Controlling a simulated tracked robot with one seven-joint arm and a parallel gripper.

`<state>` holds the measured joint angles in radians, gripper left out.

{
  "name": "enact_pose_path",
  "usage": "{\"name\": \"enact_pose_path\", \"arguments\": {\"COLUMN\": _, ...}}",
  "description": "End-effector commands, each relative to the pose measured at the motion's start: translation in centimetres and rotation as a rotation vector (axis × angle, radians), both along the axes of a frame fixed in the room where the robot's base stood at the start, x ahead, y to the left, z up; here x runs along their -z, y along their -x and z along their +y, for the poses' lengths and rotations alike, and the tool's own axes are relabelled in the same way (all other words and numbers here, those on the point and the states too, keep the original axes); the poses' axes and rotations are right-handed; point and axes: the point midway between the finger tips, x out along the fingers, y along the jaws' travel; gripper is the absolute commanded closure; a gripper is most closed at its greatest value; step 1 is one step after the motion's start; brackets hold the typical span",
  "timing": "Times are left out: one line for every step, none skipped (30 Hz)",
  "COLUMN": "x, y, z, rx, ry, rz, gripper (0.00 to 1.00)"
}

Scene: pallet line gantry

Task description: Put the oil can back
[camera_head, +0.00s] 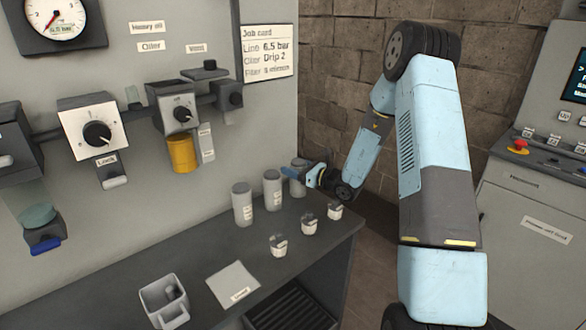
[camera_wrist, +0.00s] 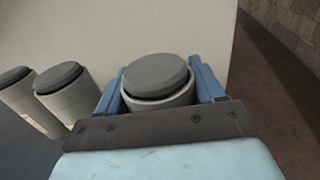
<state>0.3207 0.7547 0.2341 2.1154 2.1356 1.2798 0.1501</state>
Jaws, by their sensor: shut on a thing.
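Three pale grey cans with darker grey lids stand in a row at the back of the dark bench (camera_head: 220,245), against the panel. In the head view these are a left can (camera_head: 242,205), a middle can (camera_head: 272,190) and a right can (camera_head: 298,187). My gripper (camera_head: 291,172) reaches in from the right and is shut on the right can. In the wrist view that can (camera_wrist: 158,84) sits between the two blue fingers, its lid facing the camera. The other two cans (camera_wrist: 68,92) stand to its left. The labels are too small to read.
Three small cups (camera_head: 308,224) stand in front of the cans. The panel above carries a yellow-bowled unit (camera_head: 182,153), a lock knob (camera_head: 97,134) and a job card (camera_head: 268,53). A console stands at right (camera_head: 530,205).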

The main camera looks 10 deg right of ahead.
Motion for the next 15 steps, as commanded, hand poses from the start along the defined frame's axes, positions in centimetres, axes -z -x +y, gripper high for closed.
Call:
{"name": "enact_pose_path", "arguments": {"x": -0.11, "y": -0.02, "z": 0.01, "rx": 0.000, "ry": 0.000, "rz": -0.001, "gripper": 0.80}}
{"name": "enact_pose_path", "arguments": {"x": -0.12, "y": -0.02, "z": 0.01, "rx": 0.000, "ry": 0.000, "rz": -0.001, "gripper": 0.80}}
{"name": "enact_pose_path", "arguments": {"x": -0.12, "y": -0.01, "z": 0.00, "rx": 0.000, "ry": 0.000, "rz": -0.001, "gripper": 0.80}}
{"name": "enact_pose_path", "arguments": {"x": -0.11, "y": -0.01, "z": 0.00, "rx": 0.000, "ry": 0.000, "rz": -0.001, "gripper": 0.80}}
{"name": "enact_pose_path", "arguments": {"x": -0.09, "y": -0.01, "z": 0.00, "rx": 0.000, "ry": 0.000, "rz": -0.001, "gripper": 0.80}}
{"name": "enact_pose_path", "arguments": {"x": -0.02, "y": -0.01, "z": 0.00, "rx": 0.000, "ry": -0.001, "rz": -0.001, "gripper": 0.80}}
{"name": "enact_pose_path", "arguments": {"x": 0.06, "y": -0.01, "z": 0.01, "rx": 0.000, "ry": -0.001, "rz": -0.001, "gripper": 0.80}}
{"name": "enact_pose_path", "arguments": {"x": 0.12, "y": 0.00, "z": 0.00, "rx": 0.000, "ry": -0.001, "rz": -0.001, "gripper": 0.31}}
{"name": "enact_pose_path", "arguments": {"x": 0.08, "y": 0.00, "z": 0.00, "rx": 0.000, "ry": -0.001, "rz": -0.001, "gripper": 0.28}}
{"name": "enact_pose_path", "arguments": {"x": 0.08, "y": 0.00, "z": 0.00, "rx": 0.000, "ry": -0.001, "rz": -0.001, "gripper": 0.25}}
{"name": "enact_pose_path", "arguments": {"x": 0.08, "y": 0.00, "z": 0.00, "rx": 0.000, "ry": -0.001, "rz": -0.001, "gripper": 0.22}}
{"name": "enact_pose_path", "arguments": {"x": 0.08, "y": 0.01, "z": -0.01, "rx": 0.000, "ry": -0.001, "rz": -0.001, "gripper": 0.18}}
{"name": "enact_pose_path", "arguments": {"x": 0.08, "y": 0.01, "z": -0.01, "rx": 0.000, "ry": -0.001, "rz": -0.001, "gripper": 0.15}}
{"name": "enact_pose_path", "arguments": {"x": 0.08, "y": 0.01, "z": -0.01, "rx": 0.000, "ry": -0.001, "rz": -0.001, "gripper": 0.12}}
{"name": "enact_pose_path", "arguments": {"x": 0.07, "y": 0.01, "z": -0.01, "rx": 0.000, "ry": -0.001, "rz": -0.001, "gripper": 0.08}}
